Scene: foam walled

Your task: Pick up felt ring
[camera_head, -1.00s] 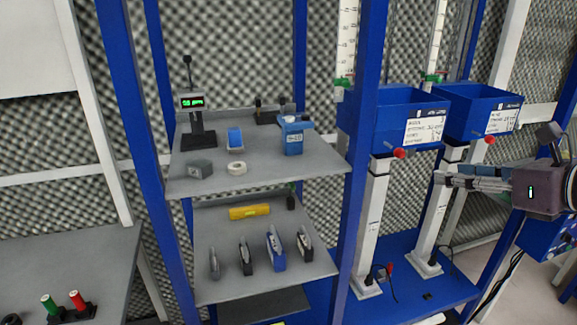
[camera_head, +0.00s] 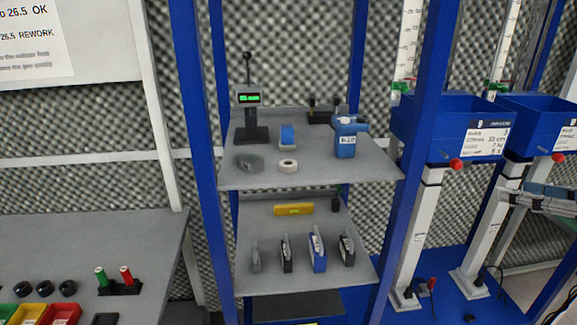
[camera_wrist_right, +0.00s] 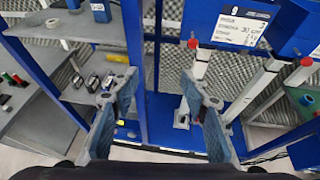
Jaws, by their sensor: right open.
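A small white ring (camera_head: 288,166), which looks like the felt ring, lies flat on the front part of the upper grey shelf (camera_head: 315,178). In the right wrist view a white ring (camera_wrist_right: 53,22) shows near the upper left, on the shelf. My right gripper (camera_head: 520,196) is at the right edge of the head view, in front of the blue bins' stands and well to the right of the ring. In the right wrist view its two fingers (camera_wrist_right: 160,102) are wide apart with nothing between them. My left gripper is not in view.
A blue post (camera_head: 425,110) stands between the shelf and the blue bins (camera_head: 450,125). A grey table (camera_head: 85,245) is at left.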

